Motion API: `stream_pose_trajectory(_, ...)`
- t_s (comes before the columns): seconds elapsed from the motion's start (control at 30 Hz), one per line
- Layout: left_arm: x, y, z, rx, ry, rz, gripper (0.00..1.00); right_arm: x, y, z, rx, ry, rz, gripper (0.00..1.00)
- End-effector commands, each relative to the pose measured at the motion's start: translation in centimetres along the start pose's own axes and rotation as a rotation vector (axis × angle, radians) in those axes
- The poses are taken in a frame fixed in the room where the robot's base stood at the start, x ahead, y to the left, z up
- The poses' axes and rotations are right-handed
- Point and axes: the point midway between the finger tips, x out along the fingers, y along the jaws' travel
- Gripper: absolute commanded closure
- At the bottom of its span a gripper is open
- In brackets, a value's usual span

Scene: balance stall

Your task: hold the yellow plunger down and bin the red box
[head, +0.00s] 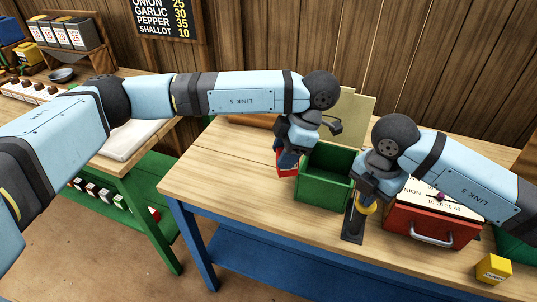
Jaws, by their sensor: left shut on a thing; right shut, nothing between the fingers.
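A red box (284,171) is in my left gripper (287,160), held just left of the green bin (322,192). The arm hides much of the box, and I cannot tell whether it is clear of the table. The bin is open at the top, and a pale panel (352,112) stands up behind it. The yellow plunger (368,208) sits on a dark stand (352,233) right of the bin. My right gripper (366,195) is shut, directly over the plunger and seemingly touching it; its fingertips are partly hidden.
A red case (430,228) with a metal handle and a pale printed top stands right of the plunger. A yellow box (493,268) lies near the table's front right. The wooden table (240,180) is clear at its left front. A wooden wall closes the back.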

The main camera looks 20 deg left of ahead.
Motion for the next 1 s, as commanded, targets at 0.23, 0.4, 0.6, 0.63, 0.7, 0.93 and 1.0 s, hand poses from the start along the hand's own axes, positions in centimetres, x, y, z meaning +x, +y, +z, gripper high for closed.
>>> stream_pose_trajectory(0.23,-2.2,-0.7,2.5,-0.548,-0.002,-0.235,0.83,0.1,-0.1,0.0,0.001,0.0,-0.002,1.0)
stream_pose_trajectory(0.4,-4.0,-1.3,4.2,-0.92,-0.003,-0.388,0.83,0.1,-0.1,0.0,0.001,0.0,-0.002,1.0)
stream_pose_trajectory(0.6,-6.2,-2.2,5.9,-1.321,-0.004,-0.555,0.83,0.1,-0.1,0.0,0.001,0.0,-0.002,1.0)
stream_pose_trajectory(0.63,-6.4,-2.4,6.1,-1.372,-0.005,-0.577,0.83,0.1,-0.1,0.0,0.001,0.0,-0.002,1.0)
stream_pose_trajectory(0.7,-7.0,-2.6,6.6,-1.475,-0.005,-0.618,0.83,0.1,-0.1,0.0,0.001,0.0,-0.002,1.0)
stream_pose_trajectory(0.93,-8.1,-3.1,7.4,-1.661,-0.005,-0.692,0.83,0.1,-0.1,0.0,0.001,0.0,-0.002,1.0)
stream_pose_trajectory(1.0,-8.1,-3.0,7.6,-1.678,-0.004,-0.699,0.83,0.1,-0.1,0.0,0.001,0.0,-0.002,1.0)
